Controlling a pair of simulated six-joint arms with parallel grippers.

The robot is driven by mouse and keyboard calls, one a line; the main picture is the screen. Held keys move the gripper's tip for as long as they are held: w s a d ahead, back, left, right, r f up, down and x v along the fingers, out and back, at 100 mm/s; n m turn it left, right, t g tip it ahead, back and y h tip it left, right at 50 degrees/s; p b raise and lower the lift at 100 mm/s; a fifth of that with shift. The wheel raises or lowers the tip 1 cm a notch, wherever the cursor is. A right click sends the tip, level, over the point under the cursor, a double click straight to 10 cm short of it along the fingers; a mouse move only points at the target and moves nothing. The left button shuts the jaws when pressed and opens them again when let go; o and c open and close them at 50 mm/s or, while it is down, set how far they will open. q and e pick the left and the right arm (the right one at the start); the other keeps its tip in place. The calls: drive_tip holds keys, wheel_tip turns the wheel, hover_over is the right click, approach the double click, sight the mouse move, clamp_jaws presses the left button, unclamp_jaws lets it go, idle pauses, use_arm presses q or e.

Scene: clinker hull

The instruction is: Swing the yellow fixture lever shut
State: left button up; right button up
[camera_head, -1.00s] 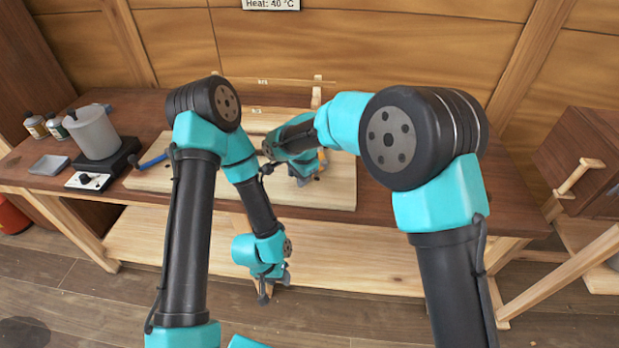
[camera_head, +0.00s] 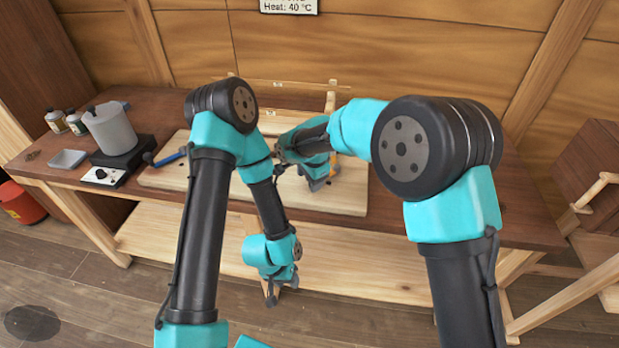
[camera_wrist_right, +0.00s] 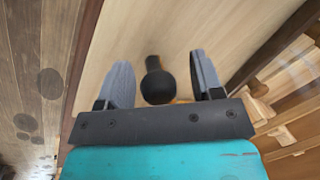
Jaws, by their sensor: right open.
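My right gripper (camera_wrist_right: 160,85) is open low over the pale board, its two grey fingers apart. A black round knob (camera_wrist_right: 158,86) on a short dark stem sits between the fingers, with a gap visible on each side. A little yellow shows just below the knob, partly hidden by the gripper body; I cannot tell how far the lever is swung. In the head view my right gripper (camera_head: 318,184) is over the board's right part and hides most of the fixture. My left gripper (camera_head: 272,292) hangs in front of the bench, away from the board; its fingers are too small to read.
The pale board (camera_head: 345,202) lies on the brown bench (camera_head: 400,205). A blue-handled tool (camera_head: 170,158) lies at its left end. A grey pot (camera_head: 110,130) on a black heater (camera_head: 122,165), a small tray (camera_head: 68,159) and bottles stand farther left. A wooden frame (camera_head: 332,95) stands behind.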

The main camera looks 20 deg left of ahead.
wheel_tip(320, 180, up, 17)
drive_tip(key=s+d, duration=0.2)
drive_tip(key=shift+d, duration=0.4)
idle(0.4)
